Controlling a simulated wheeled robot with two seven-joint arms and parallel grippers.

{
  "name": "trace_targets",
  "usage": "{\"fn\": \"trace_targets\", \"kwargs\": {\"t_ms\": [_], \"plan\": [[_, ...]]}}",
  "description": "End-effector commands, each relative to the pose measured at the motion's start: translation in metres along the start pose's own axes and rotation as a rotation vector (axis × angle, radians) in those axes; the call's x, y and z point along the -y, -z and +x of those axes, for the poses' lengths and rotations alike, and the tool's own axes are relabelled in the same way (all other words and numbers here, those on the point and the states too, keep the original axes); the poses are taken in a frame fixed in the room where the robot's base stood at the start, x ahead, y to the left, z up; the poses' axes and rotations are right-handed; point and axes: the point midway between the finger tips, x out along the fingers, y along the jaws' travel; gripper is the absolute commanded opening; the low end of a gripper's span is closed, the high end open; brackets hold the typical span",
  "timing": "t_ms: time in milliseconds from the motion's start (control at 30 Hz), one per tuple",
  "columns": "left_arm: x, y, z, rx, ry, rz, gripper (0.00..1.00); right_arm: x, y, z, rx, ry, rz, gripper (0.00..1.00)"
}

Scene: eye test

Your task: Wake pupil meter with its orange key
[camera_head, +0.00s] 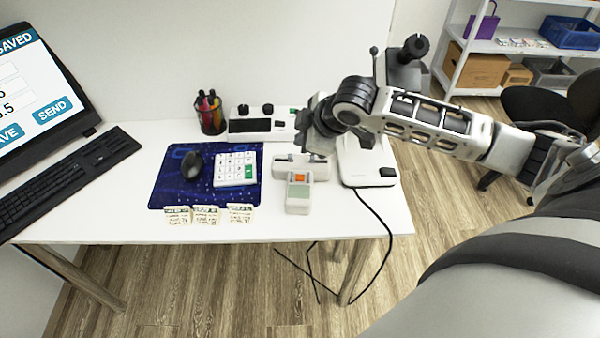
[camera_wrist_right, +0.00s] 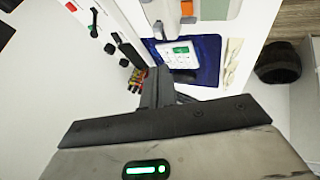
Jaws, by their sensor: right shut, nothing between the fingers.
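The pupil meter (camera_head: 298,200) is a pale grey-white device lying on the white desk, right of the blue mat. Its orange key (camera_head: 300,178) shows near its far end, above a greenish panel. In the right wrist view the orange key (camera_wrist_right: 187,8) is at the top edge, and only part of the meter is in frame. My right gripper (camera_head: 314,140) is shut and empty. It appears beyond the meter in the head view, apart from the key as far as I can tell. My left gripper is in neither view.
A white instrument base (camera_head: 368,180) with a cable stands right of the meter. A black-knobbed box (camera_head: 262,126) and pen cup (camera_head: 211,115) stand behind. The blue mat (camera_head: 170,175) holds a mouse and white keypad (camera_head: 234,168). Paper cards (camera_head: 206,215) lie along the front.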

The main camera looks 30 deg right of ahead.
Motion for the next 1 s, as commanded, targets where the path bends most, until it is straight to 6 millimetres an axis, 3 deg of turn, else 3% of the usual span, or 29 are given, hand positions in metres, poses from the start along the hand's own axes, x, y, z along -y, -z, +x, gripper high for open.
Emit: {"fn": "trace_targets", "kwargs": {"t_ms": [367, 700, 1000], "plan": [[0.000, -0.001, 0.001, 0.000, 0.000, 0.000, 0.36, 0.005, -0.004, 0.008, -0.001, 0.001, 0.002, 0.00], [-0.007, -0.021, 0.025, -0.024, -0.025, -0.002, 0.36, 0.029, -0.027, 0.053, -0.003, -0.001, 0.000, 0.00], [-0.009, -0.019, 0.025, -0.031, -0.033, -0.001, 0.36, 0.037, -0.036, 0.068, -0.002, -0.001, 0.002, 0.00]]}}
